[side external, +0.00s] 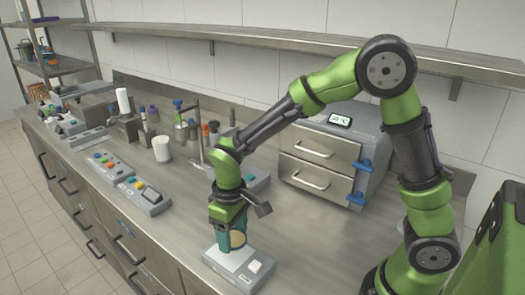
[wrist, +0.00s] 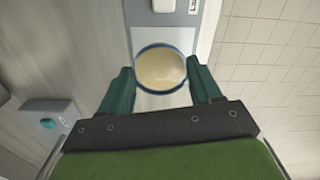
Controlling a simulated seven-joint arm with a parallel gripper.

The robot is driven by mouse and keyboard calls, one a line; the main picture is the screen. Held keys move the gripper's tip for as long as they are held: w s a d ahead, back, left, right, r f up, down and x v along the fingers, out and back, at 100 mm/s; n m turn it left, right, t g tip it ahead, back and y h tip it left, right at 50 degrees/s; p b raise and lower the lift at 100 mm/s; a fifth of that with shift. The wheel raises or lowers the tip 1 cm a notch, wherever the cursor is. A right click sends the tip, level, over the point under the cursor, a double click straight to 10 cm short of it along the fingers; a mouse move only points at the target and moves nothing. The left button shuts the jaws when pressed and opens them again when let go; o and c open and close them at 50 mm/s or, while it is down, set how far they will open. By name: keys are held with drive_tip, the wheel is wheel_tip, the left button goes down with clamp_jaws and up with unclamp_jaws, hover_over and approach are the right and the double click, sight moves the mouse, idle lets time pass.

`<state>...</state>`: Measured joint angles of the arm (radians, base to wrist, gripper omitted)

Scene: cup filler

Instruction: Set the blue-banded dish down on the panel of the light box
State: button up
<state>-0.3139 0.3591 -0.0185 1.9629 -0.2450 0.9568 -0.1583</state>
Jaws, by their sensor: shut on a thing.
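The blue-banded dish (wrist: 160,70) is round with a cream inside and a thin blue rim. My gripper (wrist: 161,82) is shut on it, one teal finger on each side. In the side view, the dish (side external: 238,240) shows partly between the fingers of my gripper (side external: 233,240), low over the light box. The light box (side external: 252,268) is a low grey unit at the counter's front edge, with a white button and a label. Its pale panel (wrist: 162,104) shows under and around the dish in the wrist view. I cannot tell whether the dish touches the panel.
A white cup (side external: 162,149) and a metal stand (side external: 197,140) are farther back. Button boxes (side external: 143,196) line the front edge at left. The counter right of the light box is clear.

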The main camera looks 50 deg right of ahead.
drive_tip(key=shift+w+a, duration=0.1)
drive_tip(key=shift+w, duration=0.25)
drive_tip(key=shift+w+f, duration=0.15)
drive_tip(key=shift+f, duration=1.65)
drive_tip(key=shift+f, duration=0.15)
drive_tip(key=o, duration=1)
